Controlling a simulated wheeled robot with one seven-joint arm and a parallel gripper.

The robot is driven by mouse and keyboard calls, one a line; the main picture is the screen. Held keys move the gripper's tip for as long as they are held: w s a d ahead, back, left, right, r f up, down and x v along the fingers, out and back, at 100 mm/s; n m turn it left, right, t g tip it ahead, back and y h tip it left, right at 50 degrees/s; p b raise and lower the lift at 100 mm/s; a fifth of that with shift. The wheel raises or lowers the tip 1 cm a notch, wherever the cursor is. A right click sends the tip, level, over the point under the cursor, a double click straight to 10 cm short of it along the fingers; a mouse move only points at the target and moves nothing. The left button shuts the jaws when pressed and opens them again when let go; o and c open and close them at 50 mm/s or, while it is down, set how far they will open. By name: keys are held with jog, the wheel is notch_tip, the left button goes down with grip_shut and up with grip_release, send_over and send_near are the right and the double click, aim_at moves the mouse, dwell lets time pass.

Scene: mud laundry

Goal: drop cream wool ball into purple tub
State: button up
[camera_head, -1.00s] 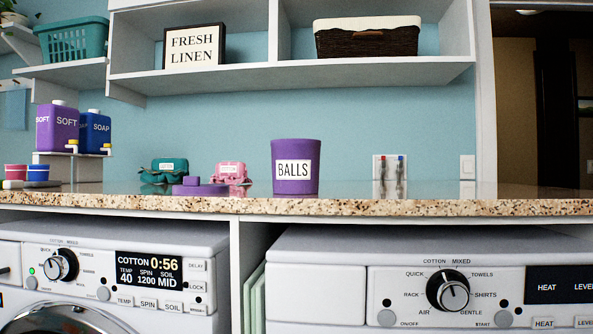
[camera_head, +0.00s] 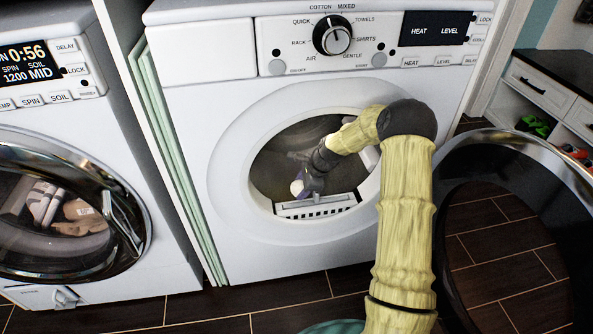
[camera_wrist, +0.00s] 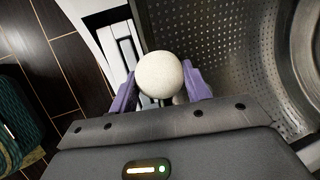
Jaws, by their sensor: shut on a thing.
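My gripper (camera_wrist: 160,88) is shut on the cream wool ball (camera_wrist: 160,74), which sits between its two purple fingers in the wrist view. In the head view my arm reaches through the open door of the dryer (camera_head: 228,200), and my gripper (camera_head: 304,192) is at the lower front of the drum opening. The purple tub is not in either view now; a purple tub labelled BALLS stood on the counter in the earlier head view.
The dryer's round door (camera_head: 450,190) stands open at the right. The washer (camera_head: 40,120) at the left has its door shut with laundry inside. A teal basket (camera_wrist: 22,118) is on the dark tiled floor. The perforated drum wall (camera_wrist: 215,45) is close beside my gripper.

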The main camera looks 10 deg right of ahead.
jog(key=s+r+n+g+p, duration=0.2)
jog(key=s+r+n+p, duration=0.1)
jog(key=s+n, duration=0.3)
jog(key=s+r+n+g+p, duration=0.3)
jog(key=s+r+n, duration=0.3)
jog(key=s, duration=0.5)
jog(key=shift+s+r+p, duration=0.2)
jog(key=shift+r+p, duration=0.05)
jog(key=shift+p, duration=0.55)
